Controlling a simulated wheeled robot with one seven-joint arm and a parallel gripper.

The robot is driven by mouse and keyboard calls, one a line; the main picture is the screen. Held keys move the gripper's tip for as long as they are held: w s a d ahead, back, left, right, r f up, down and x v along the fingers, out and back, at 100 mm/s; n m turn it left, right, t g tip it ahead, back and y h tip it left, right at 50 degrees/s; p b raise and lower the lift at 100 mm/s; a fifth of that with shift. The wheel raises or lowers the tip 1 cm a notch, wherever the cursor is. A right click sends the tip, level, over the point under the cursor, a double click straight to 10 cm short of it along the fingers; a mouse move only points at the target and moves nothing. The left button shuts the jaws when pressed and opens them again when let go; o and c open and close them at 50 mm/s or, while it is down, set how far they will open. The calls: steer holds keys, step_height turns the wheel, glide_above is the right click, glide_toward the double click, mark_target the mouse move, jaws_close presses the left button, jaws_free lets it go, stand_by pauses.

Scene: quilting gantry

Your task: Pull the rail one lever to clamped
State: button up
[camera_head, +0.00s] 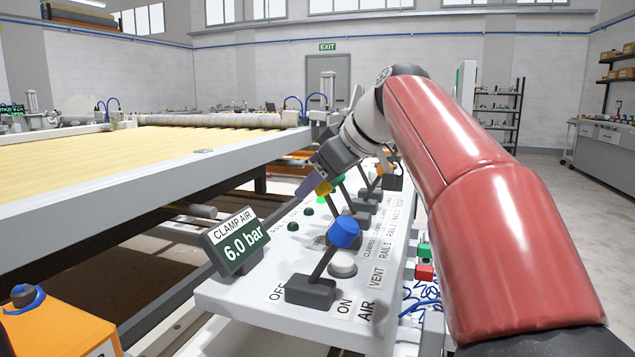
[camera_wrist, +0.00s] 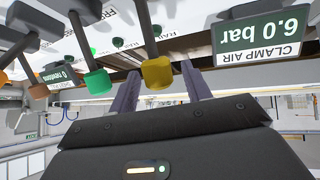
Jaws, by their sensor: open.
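The yellow-knobbed lever (camera_head: 324,188) stands on the white control panel, just beyond the blue air lever. It seems to line up with the RAIL 1 label (camera_head: 385,249), so I take it as the rail one lever. Its knob leans left in the head view, away from the CLAMPED lettering. My gripper (camera_head: 316,187) is open at this knob, one purple finger showing just left of it. In the wrist view the yellow knob (camera_wrist: 157,73) appears between the two spread fingers of my gripper (camera_wrist: 158,90). Contact cannot be told. My arm hides part of the panel.
The blue-knobbed air lever (camera_head: 345,232) and grey vent button (camera_head: 343,264) are nearer on the panel. A green-knobbed lever (camera_wrist: 98,82) and orange-brown ones stand close beside the yellow one. The 6.0 bar clamp air display (camera_head: 236,242) is at the panel's left edge.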

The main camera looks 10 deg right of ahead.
jaws_close()
stand_by(0.3)
steer(key=shift+b, duration=0.4)
steer(key=s+d+m+t+y+b, duration=0.1)
steer(key=s+d+t+y+b, duration=0.4)
steer(key=b, duration=0.9)
steer(key=shift+d+m+t+y, duration=0.3)
steer(key=shift+d+y, duration=0.4)
steer(key=shift+d, duration=0.7)
steer(key=shift+s+d, duration=0.1)
